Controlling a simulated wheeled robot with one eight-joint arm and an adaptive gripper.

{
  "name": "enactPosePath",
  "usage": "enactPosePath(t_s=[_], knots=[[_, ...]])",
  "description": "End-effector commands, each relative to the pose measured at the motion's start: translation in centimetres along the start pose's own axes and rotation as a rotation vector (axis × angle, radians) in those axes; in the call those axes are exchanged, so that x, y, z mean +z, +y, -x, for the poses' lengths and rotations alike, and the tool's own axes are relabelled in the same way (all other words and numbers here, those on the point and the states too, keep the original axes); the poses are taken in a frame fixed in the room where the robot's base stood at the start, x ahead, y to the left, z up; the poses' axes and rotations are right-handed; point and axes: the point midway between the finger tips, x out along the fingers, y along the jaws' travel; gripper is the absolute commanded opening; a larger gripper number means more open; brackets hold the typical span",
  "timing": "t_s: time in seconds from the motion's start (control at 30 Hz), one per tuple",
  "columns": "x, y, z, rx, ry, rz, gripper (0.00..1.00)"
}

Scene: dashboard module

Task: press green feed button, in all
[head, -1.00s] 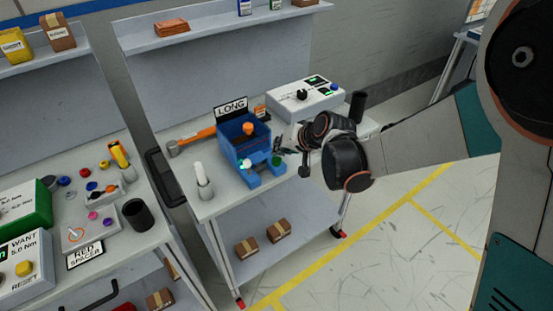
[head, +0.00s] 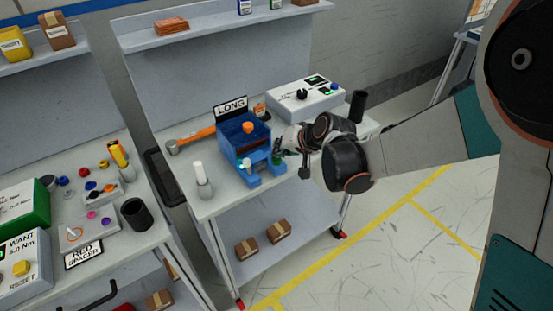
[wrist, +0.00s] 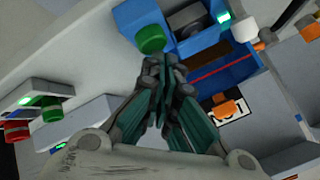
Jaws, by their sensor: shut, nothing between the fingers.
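The blue feeder (head: 240,155) with the LONG sign stands on the middle cart. Its green feed button (head: 277,160) is at the front right, partly hidden by my gripper (head: 281,151) in the head view. In the wrist view the round green button (wrist: 150,38) shows on the blue feeder (wrist: 225,70). My gripper (wrist: 160,62) is shut and empty, its fingertips close beside the button. I cannot tell whether they touch it.
A white-tipped post with a green light (wrist: 240,30) is on the feeder's other front corner. A grey control box (head: 305,97), a white stick in a holder (head: 203,180) and an orange-handled tool (head: 195,139) share the cart. Floor at right is clear.

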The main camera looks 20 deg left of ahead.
Motion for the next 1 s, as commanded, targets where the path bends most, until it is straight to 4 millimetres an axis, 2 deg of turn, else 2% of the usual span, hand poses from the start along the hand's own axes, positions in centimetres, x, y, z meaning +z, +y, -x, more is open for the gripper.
enactPosePath(t_s=[1.0], knots=[[0.49,0.48,-0.66,0.0,0.0,0.0,0.0]])
